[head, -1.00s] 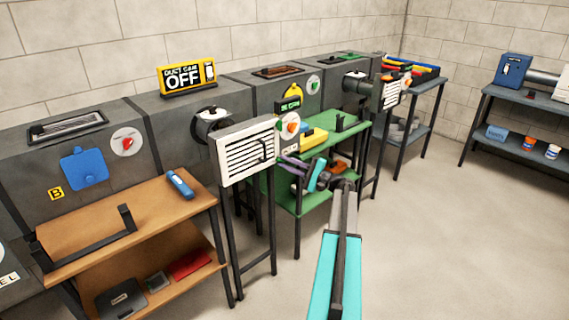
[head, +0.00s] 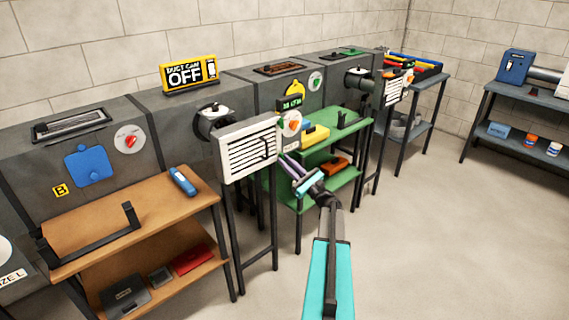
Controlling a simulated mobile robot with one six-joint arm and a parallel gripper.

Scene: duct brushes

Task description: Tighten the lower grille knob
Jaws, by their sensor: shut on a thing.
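The near white grille (head: 247,150) with dark slats and a dark handle at its right side stands at the duct opening in the middle of the head view. My gripper (head: 287,160), with purple fingers and a cyan band, reaches up and left to the grille's lower right edge. Its tips are shut there. The lower knob is small and hidden behind the fingers, so its turn does not show. A second, similar grille (head: 393,90) stands farther right.
A wooden bench (head: 150,215) with a blue tool (head: 183,181) is at left. A green shelf (head: 335,140) with a yellow item stands just behind my gripper. The yellow duct sign (head: 189,73) reads OFF. Floor at right is clear.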

